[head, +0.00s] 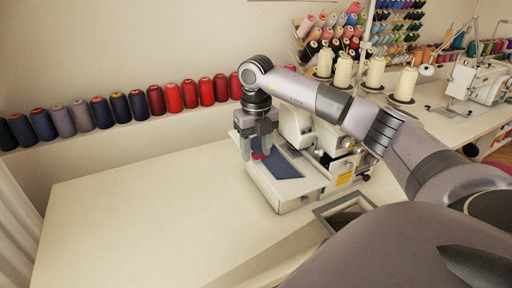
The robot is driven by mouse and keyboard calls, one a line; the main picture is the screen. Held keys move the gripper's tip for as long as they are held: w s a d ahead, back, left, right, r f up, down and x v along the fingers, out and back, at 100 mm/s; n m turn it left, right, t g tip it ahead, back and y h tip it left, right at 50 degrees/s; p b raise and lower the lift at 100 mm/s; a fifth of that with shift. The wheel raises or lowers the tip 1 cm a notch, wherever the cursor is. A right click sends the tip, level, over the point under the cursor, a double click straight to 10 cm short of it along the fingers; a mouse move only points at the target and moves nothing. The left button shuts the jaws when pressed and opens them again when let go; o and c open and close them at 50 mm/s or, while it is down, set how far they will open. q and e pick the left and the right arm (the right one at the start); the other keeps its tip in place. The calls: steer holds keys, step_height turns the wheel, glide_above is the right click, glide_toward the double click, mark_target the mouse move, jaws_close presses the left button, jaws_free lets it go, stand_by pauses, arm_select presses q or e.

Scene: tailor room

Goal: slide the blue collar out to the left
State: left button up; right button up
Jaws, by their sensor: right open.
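The blue collar (282,167) lies flat on the bed of the white sewing machine (287,199) near the middle of the head view. My right gripper (254,155) points down over the left part of the bed, at the collar's left end. It is open, with a small pink-red patch showing by its fingers. The gripper hides part of the collar, and I cannot tell whether a finger touches it. My left gripper is not in view.
The pale table (130,215) is clear to the left of the machine. A row of thread spools (173,98) stands on a ledge along the wall. Cream thread cones (342,72) stand behind my right arm. Another machine (472,80) is at the far right.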

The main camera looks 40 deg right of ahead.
mark_target(256, 153)
step_height(256, 153, up, 7)
steer(key=shift+r, duration=0.1)
stand_by(0.5)
stand_by(0.5)
